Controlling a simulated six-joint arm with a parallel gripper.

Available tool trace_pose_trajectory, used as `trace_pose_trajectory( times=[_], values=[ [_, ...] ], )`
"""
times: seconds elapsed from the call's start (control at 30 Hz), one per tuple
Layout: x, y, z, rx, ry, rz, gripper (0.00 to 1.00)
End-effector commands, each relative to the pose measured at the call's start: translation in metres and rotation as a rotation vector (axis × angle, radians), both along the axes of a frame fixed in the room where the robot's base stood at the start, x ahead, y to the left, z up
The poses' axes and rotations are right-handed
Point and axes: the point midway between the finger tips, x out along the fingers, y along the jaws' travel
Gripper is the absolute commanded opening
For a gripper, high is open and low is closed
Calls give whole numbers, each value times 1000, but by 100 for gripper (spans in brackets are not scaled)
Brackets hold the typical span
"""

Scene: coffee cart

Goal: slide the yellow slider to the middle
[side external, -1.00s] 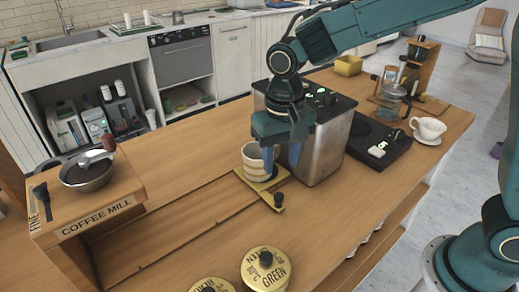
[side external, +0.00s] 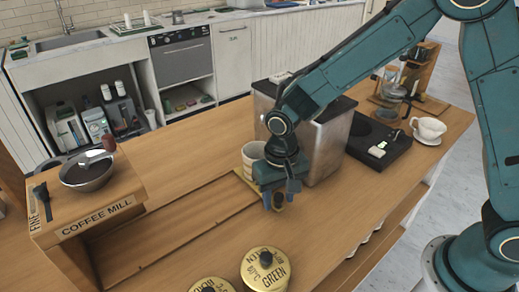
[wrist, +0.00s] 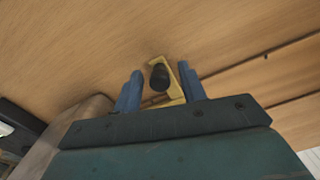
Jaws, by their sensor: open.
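The yellow slider (side external: 239,174) lies on the wooden counter beside the metal box, at the right end of a groove. A striped cup (side external: 251,155) stands on it. My gripper (side external: 278,197) is low at the slider's near end and hides much of it. In the wrist view, the slider (wrist: 184,82) shows its yellow edge and black knob (wrist: 160,77). My gripper (wrist: 160,90) is open, its blue fingers on either side of the knob with gaps visible. I cannot tell whether either finger touches the slider.
The metal box (side external: 328,150) stands close to the right of my gripper. The groove (side external: 180,227) runs left along the counter towards the coffee mill stand (side external: 95,222). Gold tins, one marked green (side external: 265,270), stand at the front. The counter left of the slider is clear.

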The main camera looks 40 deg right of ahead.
Motion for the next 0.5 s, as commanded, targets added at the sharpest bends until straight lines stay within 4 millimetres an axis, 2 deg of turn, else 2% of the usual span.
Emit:
trace_pose_trajectory(
  times=[0.2,0.4,0.5],
  values=[
    [0,0,0,0,0,0,41],
    [0,0,0,0,0,0,2],
    [0,0,0,0,0,0,0]
  ],
)
